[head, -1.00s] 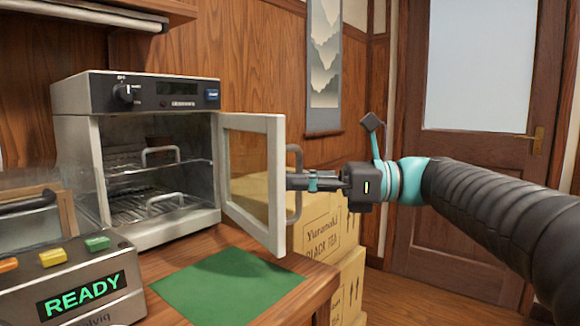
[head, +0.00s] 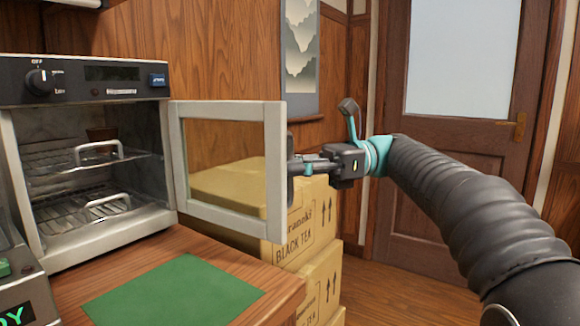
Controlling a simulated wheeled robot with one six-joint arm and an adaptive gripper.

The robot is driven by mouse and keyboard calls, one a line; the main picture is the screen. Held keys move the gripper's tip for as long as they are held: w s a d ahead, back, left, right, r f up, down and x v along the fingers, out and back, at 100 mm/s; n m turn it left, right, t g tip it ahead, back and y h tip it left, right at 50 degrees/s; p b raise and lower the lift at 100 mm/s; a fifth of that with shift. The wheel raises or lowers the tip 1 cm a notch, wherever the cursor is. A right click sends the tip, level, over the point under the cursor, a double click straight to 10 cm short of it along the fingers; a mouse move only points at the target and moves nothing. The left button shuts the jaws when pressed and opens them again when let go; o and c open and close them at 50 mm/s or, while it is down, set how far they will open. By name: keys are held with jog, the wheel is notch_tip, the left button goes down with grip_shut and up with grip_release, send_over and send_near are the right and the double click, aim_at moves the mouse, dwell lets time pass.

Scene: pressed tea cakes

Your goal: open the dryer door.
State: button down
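The dryer (head: 90,85) stands on the counter at the left, and its glass-paned door (head: 275,160) stands wide open, swung out to the right. Two wire racks show inside, an upper rack (head: 70,160) and a lower rack (head: 85,208), each with a pale handle. A small dark brown thing (head: 102,135) sits at the back of the upper rack. My gripper (head: 295,166) is at the door's outer edge, at the door handle (head: 290,185). The handle is mostly hidden edge-on behind the door frame. The fingertips are partly hidden there, so their grip is unclear.
A green mat (head: 172,290) lies on the wooden counter (head: 285,283) before the dryer. Stacked tea boxes (head: 318,265) stand behind and below the door. A control box (head: 20,300) is at the lower left. Open floor (head: 420,300) lies to the right.

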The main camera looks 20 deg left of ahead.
jog(key=c, duration=1.5)
grip_release()
jog(key=shift+w, duration=0.1)
